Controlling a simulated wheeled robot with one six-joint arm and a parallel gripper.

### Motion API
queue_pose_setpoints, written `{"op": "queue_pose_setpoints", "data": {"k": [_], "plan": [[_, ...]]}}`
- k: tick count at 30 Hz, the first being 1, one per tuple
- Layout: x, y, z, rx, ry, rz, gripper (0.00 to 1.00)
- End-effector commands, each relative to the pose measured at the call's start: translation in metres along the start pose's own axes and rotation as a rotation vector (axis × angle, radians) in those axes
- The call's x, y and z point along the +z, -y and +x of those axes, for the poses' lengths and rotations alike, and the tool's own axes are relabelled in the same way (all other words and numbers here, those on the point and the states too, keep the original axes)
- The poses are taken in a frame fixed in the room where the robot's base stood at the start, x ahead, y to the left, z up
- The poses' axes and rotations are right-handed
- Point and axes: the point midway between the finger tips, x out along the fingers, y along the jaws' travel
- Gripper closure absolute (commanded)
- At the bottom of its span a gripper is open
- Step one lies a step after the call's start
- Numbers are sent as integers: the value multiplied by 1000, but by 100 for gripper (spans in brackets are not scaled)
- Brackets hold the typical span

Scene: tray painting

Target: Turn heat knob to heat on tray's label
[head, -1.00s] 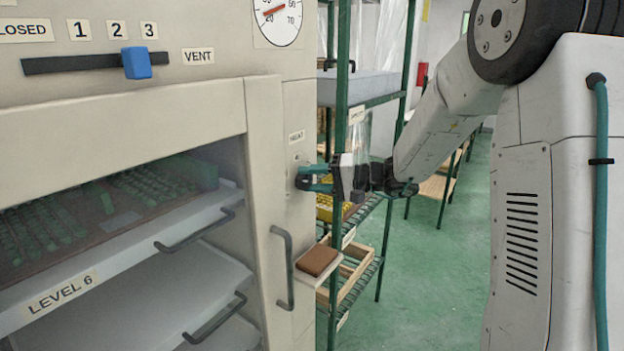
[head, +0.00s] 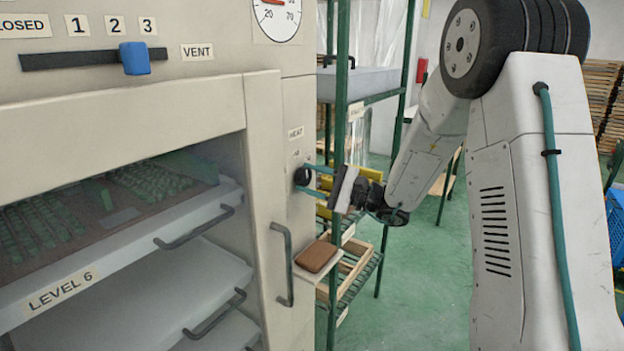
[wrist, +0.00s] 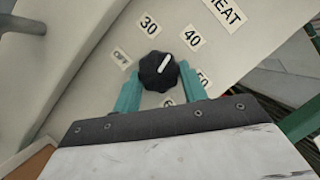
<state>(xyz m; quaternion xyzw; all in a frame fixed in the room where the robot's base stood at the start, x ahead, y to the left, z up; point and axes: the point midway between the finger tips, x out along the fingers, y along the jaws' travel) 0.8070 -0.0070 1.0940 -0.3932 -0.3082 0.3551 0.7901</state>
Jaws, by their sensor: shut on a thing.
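The black heat knob (wrist: 158,71) is on the cabinet's front panel. Its white mark points up and right in the wrist view, between the 30 label (wrist: 149,25) and the 40 label (wrist: 193,40), nearer 40. The OFF label (wrist: 121,58) is to its left. My gripper (wrist: 160,88) is shut on the knob, with a teal finger on each side. In the head view the knob (head: 302,176) shows below the HEAT label (head: 296,133). The tray (head: 205,207) is in the cabinet, and its label (head: 62,290) reads LEVEL 6. The 60 and 50 labels are partly hidden by my fingers.
A blue vent slider (head: 135,58) sits near 3 above the cabinet door. The door handle (head: 283,265) is below and left of the knob. A small ledge with a brown pad (head: 316,257) is below my gripper. A green shelf rack (head: 338,120) stands behind it.

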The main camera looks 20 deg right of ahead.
Motion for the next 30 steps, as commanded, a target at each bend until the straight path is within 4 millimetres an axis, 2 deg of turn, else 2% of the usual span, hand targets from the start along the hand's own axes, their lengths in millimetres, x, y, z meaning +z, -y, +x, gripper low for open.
{"op": "queue_pose_setpoints", "data": {"k": [12, 29, 30], "plan": [[-1, -3, -1, -72, -4, 175, 81], [-1, -3, -1, -82, -4, 198, 81], [-1, -3, -1, -82, -4, 197, 47]]}}
